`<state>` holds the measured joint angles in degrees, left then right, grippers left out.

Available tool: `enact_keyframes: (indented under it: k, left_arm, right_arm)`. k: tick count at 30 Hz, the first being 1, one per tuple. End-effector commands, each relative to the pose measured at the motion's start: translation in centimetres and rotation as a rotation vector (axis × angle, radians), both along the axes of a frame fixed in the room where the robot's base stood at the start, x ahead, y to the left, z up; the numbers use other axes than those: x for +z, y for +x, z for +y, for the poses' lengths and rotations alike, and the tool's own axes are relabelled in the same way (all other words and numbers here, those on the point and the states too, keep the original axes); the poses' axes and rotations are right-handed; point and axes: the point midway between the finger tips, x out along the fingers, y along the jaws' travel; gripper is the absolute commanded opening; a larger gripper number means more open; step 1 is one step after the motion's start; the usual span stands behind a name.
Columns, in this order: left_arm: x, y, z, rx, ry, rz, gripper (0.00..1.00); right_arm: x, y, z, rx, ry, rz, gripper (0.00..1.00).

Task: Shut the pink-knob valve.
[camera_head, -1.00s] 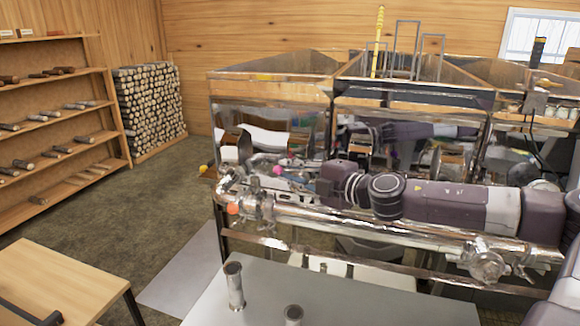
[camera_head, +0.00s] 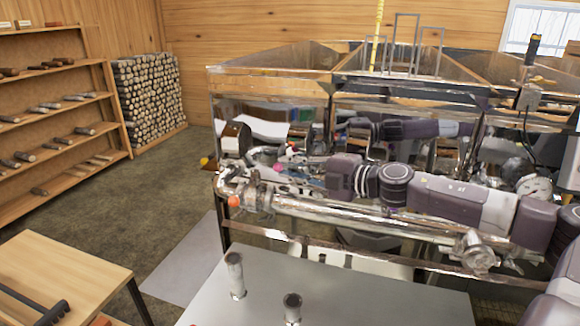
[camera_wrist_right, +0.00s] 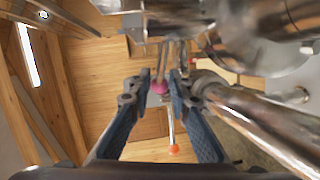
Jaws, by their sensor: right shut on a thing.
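The pink knob (camera_head: 277,167) sits at the end of a thin metal lever near the left end of the evaporator's pipework. In the right wrist view the pink knob (camera_wrist_right: 158,88) shows between the two blue-grey fingers. My right gripper (camera_head: 288,174) reaches in from the right, low along the front of the evaporator. It is shut on the pink-knob valve's lever. The fingers and shiny metal partly hide the valve body. My left gripper is not in view.
An orange-red knob (camera_head: 233,202) is close by on the front pipe (camera_head: 330,214); a yellow knob (camera_head: 204,161) is farther left. The steel evaporator (camera_head: 270,84) stands behind. A grey table (camera_head: 330,295) with two metal cylinders is in front. The floor at left is open.

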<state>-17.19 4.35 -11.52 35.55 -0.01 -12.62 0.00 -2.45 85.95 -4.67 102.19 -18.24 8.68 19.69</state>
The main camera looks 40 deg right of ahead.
Motion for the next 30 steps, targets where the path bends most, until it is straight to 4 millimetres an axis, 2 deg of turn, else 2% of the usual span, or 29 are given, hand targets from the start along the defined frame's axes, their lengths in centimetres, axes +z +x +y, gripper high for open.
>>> enact_keyframes:
  k: [16, 30]
  left_arm:
    - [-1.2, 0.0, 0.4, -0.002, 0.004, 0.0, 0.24]
    - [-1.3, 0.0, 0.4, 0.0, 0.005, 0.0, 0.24]
  right_arm:
    - [-0.2, -0.7, 0.1, 0.136, 0.001, 0.001, 0.0]
    - [-0.1, -0.9, 0.2, 0.158, 0.0, 0.002, 0.0]
